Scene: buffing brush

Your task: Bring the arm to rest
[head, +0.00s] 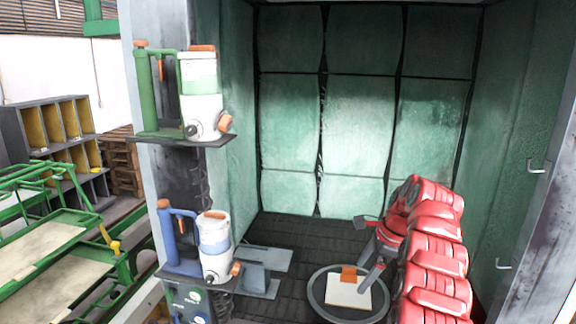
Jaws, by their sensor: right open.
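My right arm, in red segments, comes in at the lower right of the head view and bends at the top of its visible part. My right gripper (364,254) is grey and dark, left of the red segments. Its jaws look apart, with nothing visible between them. It shows above and beside a white square block (345,294) with an orange piece (349,273) on it. The block lies on a round grey-rimmed plate (318,305) on the booth floor. I cannot tell whether the gripper touches the block. My left gripper is not in view.
A green-handled device (201,92) and a blue-handled device (214,243) stand on shelves on the left post. Green padded walls (362,120) enclose the booth. Metal handles (537,167) stick out at the right. Dark floor (300,236) lies clear behind the plate. Green racks (60,225) stand outside at left.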

